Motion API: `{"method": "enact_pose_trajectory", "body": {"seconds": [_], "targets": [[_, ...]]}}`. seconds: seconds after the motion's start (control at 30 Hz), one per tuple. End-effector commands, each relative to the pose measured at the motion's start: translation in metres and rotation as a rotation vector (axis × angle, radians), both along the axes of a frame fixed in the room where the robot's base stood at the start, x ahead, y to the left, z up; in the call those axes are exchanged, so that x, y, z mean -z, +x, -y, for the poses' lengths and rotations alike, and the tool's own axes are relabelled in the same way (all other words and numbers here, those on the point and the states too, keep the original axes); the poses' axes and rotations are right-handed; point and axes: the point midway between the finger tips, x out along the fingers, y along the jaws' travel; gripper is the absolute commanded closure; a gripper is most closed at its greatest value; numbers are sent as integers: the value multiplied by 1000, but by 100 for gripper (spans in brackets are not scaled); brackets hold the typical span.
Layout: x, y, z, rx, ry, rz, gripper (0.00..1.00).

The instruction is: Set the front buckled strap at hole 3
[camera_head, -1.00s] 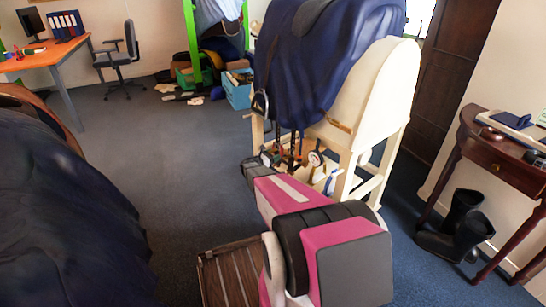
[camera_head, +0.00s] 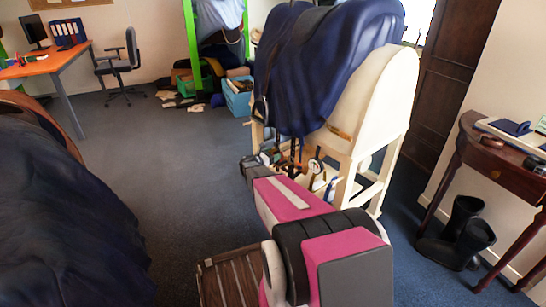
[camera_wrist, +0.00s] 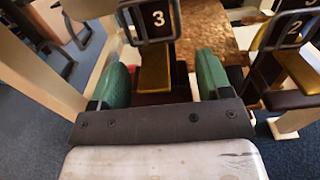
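In the wrist view a black buckle plate marked 3 (camera_wrist: 157,19) shows at the top middle, with a yellow-brown strap piece (camera_wrist: 154,72) below it. A second plate marked 2 (camera_wrist: 292,30) is at the upper right. My gripper (camera_wrist: 162,76) has its two green fingers apart, on either side of the yellow-brown piece and below the 3 plate; I see no finger closed on it. In the head view dark straps (camera_head: 292,153) hang under the navy-covered saddle (camera_head: 305,85). My gripper is hard to make out there, beyond my pink arm.
The cream wooden saddle stand (camera_head: 385,95) is close around the straps; its rails are near my gripper. A dark side table (camera_head: 500,165) and black boots (camera_head: 462,235) stand at the right. Another dark-covered shape (camera_head: 60,220) fills the left. The carpet between is clear.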

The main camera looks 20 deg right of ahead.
Motion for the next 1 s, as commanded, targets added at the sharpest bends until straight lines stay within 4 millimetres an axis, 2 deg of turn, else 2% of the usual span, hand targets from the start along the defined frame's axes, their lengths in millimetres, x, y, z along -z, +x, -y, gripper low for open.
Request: {"method": "enact_pose_trajectory", "body": {"seconds": [0.3, 0.43, 0.57, 0.8, 1.0], "targets": [[1, 0, -1, -1, 1, 0, 19], [0, -3, -9, -2, 1, -1, 19], [0, -10, -28, -2, 0, -1, 19], [0, -23, -71, -3, 1, -1, 19], [0, -31, -95, -2, 1, 0, 19]]}}
